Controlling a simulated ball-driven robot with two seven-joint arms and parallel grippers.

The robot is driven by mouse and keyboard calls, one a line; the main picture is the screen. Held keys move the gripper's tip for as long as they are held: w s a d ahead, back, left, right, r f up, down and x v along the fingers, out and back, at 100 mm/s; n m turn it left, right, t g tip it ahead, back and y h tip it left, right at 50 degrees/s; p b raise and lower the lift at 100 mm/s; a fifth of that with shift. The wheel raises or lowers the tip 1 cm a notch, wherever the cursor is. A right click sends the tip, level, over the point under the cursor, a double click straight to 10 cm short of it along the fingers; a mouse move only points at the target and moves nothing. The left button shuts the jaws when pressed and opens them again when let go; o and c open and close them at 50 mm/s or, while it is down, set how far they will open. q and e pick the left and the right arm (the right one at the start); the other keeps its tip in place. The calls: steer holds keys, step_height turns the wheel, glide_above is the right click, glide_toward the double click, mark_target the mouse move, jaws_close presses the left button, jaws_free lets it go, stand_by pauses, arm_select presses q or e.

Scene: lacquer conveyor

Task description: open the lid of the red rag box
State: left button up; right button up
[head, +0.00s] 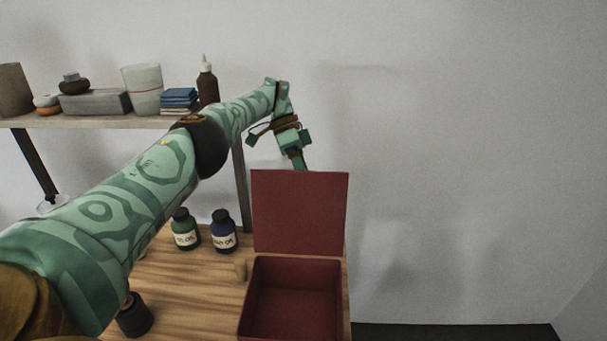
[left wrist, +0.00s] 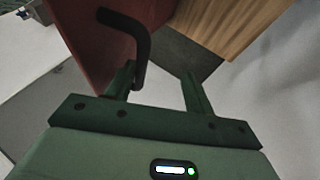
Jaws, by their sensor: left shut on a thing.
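The red rag box (head: 291,300) stands at the right end of the wooden table, its inside showing and looking empty. Its red lid (head: 300,212) stands raised, about upright, at the box's back edge. My left gripper (head: 298,163) is at the lid's top edge, its fingertips partly hidden behind the lid. In the left wrist view the lid (left wrist: 100,35) carries a dark bent handle (left wrist: 142,40). The handle reaches down between the fingers of my left gripper (left wrist: 159,74), which is shut on it. My right gripper is in neither view.
A dark jar (head: 134,316) is at front left. A shelf (head: 110,122) holds several containers. Right of the table is free.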

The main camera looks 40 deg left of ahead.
arm_select(q)
steer(key=shift+a+f, duration=0.1)
steer(key=shift+a, duration=0.1)
steer(key=shift+c, duration=0.2)
steer(key=s+d+r+p, duration=0.1)
steer(key=s+d+r, duration=0.7)
steer(key=s+r, duration=0.3)
step_height(320, 180, up, 2)
steer(key=shift+s+d+r+p, duration=0.1)
steer(key=shift+s+d+p, duration=0.05)
steer(key=shift+s+p, duration=0.2)
